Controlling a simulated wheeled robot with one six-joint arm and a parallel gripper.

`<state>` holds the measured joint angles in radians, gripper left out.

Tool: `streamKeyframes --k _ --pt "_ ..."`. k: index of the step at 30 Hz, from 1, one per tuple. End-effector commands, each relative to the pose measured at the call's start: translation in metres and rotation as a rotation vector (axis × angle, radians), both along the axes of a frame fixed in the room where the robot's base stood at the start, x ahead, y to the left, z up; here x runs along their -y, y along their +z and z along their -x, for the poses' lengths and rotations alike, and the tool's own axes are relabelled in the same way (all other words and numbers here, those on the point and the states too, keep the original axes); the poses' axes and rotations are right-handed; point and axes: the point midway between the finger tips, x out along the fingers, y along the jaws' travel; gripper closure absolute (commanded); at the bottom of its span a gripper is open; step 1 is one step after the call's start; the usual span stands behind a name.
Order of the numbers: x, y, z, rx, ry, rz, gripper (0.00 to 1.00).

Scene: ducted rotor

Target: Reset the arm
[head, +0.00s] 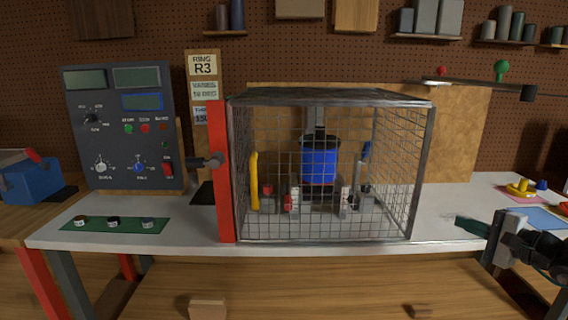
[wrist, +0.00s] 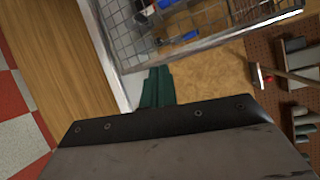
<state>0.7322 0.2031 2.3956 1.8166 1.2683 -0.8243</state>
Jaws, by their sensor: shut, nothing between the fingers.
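My gripper (head: 472,226) is at the right of the head view, in front of the bench's right part and to the right of the mesh cage. Its dark green fingers point left and are together, with nothing between them. The wrist view shows the same green fingers (wrist: 156,88) pressed side by side, with the cage mesh (wrist: 125,35) beyond them. My dark arm enters the head view from the right edge.
The mesh cage (head: 424,170) with its red post (head: 220,170) stands closed-looking on the white bench (head: 190,220). A blue cylinder (head: 319,165) is inside. A control panel (head: 120,125) stands left. A lever with a dark end (head: 527,93) juts out upper right. Blocks lie on the lower wooden surface (head: 300,285).

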Motion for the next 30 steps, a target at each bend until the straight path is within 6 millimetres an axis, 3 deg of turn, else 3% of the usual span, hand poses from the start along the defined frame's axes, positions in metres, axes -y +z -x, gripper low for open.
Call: streamKeyframes --k 8,12,15,18,21,25,30 --pt "-0.081 -0.003 0.048 -0.210 0.322 0.044 1.00" --pt "-0.134 -0.005 0.103 -0.393 0.566 0.181 1.00" --pt "-0.158 -0.007 0.150 -0.533 0.722 0.346 1.00" --pt "-0.166 -0.007 0.194 -0.653 0.837 0.559 1.00" --pt "-0.162 -0.004 0.230 -0.734 0.904 0.794 1.00" --pt "-0.150 0.008 0.260 -0.761 0.940 1.098 1.00" --pt "-0.147 0.029 0.277 -0.673 0.959 1.368 1.00"
